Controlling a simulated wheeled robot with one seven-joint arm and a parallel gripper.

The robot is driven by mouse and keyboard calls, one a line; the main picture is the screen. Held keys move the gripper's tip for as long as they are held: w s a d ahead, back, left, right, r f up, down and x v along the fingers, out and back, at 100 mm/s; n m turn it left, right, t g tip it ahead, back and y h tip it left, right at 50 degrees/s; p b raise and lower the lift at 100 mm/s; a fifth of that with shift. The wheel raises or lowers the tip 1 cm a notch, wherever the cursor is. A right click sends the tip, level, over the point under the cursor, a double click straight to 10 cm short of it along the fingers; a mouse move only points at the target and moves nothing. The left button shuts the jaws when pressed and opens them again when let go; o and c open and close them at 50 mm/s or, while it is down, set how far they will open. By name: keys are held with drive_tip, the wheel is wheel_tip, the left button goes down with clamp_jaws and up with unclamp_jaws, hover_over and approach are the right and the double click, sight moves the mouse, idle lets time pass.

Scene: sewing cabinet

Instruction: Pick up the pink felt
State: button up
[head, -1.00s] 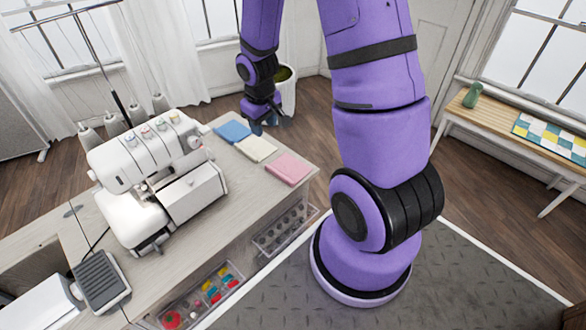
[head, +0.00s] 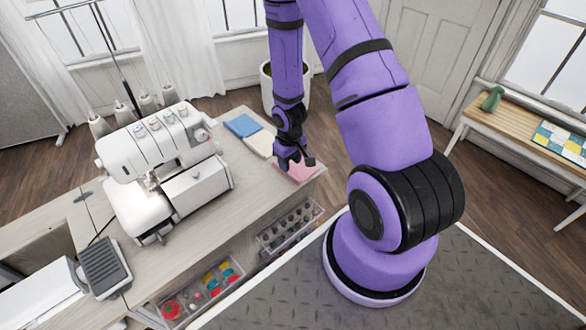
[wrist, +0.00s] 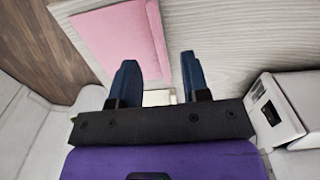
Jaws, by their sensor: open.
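The pink felt (head: 296,171) lies flat near the right end of the cabinet top, partly hidden behind my gripper (head: 296,162) in the head view. In the wrist view the pink felt (wrist: 115,40) shows at the upper left, a folded-looking flat piece on the pale wood. My gripper (wrist: 158,80) is open there, its two dark blue fingers apart with nothing between them. The felt lies ahead of and mostly to the left of the fingers. I cannot tell the exact height of the fingers above the top.
A cream felt (head: 260,143) and a blue felt (head: 242,125) lie in a row behind the pink one. A white serger (head: 160,165) stands to the left on the cabinet (head: 215,220). Open trays (head: 290,227) of supplies sit below its front edge.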

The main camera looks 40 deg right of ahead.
sight(296, 165)
drive_tip(key=shift+w+d+f, duration=0.1)
drive_tip(key=shift+w+f, duration=0.05)
drive_tip(key=shift+f, duration=1.3)
drive_tip(key=shift+w+f, duration=0.1)
drive_tip(key=shift+f, duration=1.3)
clamp_jaws()
